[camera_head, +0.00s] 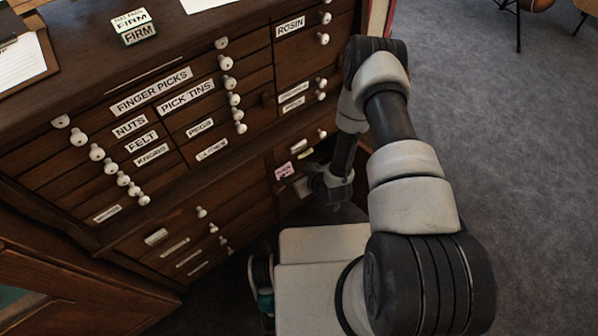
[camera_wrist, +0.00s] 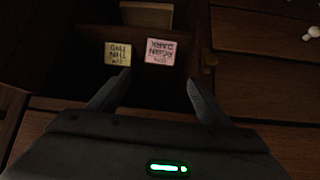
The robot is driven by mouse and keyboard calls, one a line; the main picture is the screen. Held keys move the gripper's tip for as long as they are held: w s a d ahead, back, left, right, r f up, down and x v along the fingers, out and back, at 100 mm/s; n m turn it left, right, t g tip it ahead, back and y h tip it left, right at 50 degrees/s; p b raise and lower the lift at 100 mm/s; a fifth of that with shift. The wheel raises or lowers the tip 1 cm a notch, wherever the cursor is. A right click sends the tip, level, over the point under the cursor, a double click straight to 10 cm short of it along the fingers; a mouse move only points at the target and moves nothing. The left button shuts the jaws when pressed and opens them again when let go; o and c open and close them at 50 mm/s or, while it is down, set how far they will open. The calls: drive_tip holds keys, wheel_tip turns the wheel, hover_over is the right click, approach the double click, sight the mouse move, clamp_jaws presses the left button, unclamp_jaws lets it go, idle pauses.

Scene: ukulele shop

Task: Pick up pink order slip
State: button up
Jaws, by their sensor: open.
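The pink order slip (camera_wrist: 160,52) shows in the wrist view, with dark printed text that appears upside down. It is in a dark, open compartment of the cabinet, to the right of a yellow slip. In the head view the pink slip (camera_head: 284,170) is low on the cabinet front, left of my gripper. My gripper (camera_wrist: 155,90) is open and empty, its two fingers pointing toward the compartment. The pink slip lies ahead of the gap between the fingertips, nearer the right finger. In the head view the fingertips are hard to make out.
A yellow slip (camera_wrist: 118,53) sits beside the pink one. The wooden cabinet (camera_head: 225,195) has several labelled drawers with white knobs. Dark compartment walls stand close on both sides of the slips. Grey carpet (camera_head: 510,140) is open at the right.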

sight(283, 170)
drive_tip(key=b+x, duration=0.6)
drive_tip(key=x, duration=1.1)
drive_tip(key=shift+w+a+f, duration=0.1)
drive_tip(key=shift+a+f, duration=0.05)
drive_tip(key=shift+c, duration=0.2)
drive_tip(key=c, duration=0.8)
